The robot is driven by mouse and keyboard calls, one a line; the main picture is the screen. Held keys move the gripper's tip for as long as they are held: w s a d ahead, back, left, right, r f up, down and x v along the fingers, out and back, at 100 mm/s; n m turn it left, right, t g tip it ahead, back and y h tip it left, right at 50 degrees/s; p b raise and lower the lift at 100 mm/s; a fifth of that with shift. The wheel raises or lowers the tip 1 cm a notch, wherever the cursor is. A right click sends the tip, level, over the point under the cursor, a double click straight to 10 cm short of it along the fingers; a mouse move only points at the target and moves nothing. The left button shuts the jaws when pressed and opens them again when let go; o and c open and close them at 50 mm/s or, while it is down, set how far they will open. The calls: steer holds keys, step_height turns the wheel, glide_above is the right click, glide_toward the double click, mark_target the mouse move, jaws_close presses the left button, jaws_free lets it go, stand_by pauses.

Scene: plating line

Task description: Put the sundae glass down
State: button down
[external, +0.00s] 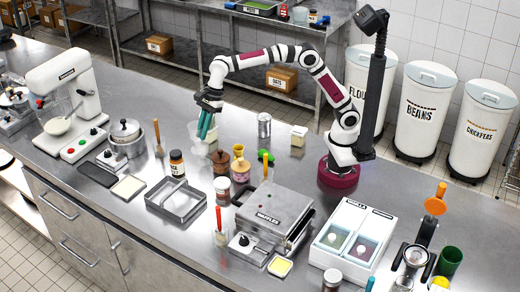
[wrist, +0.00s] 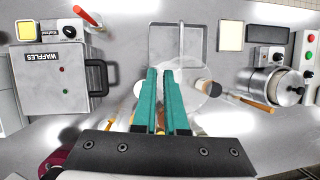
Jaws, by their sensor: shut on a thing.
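My gripper (external: 204,136) has teal fingers that point down over the back middle of the steel counter. It is shut on the sundae glass (external: 196,131), a clear, pale vessel that shows only faintly beside and behind the fingers. In the wrist view my gripper (wrist: 160,72) shows its two fingers close together, with the translucent round outline of the sundae glass (wrist: 192,106) around and right of them. The fingers hide part of the glass. I cannot tell whether its foot touches the counter.
A brown jar (external: 220,162) and a pinkish jar (external: 241,171) stand close to the right of the glass. The waffle maker (external: 273,210) is front right. Bare counter lies left of the glass.

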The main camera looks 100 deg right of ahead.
steer(key=d+m, duration=0.2)
steer(key=d, duration=0.6)
step_height(320, 180, down, 10)
steer(key=shift+h, duration=0.4)
steer(key=shift+w+a+f, duration=0.85)
steer(key=shift+a+f, duration=1)
steer(key=shift+f, duration=0.15)
steer(key=shift+w+a+f, duration=0.8)
steer(key=shift+a+f, duration=1)
steer(key=shift+f, duration=0.15)
steer(key=shift+w+a+f, duration=0.85)
steer(key=shift+a+f, duration=1)
steer(key=shift+f, duration=0.15)
steer(key=shift+f, duration=0.1)
steer(key=c, duration=1)
jaws_free()
steer(key=shift+o, duration=0.2)
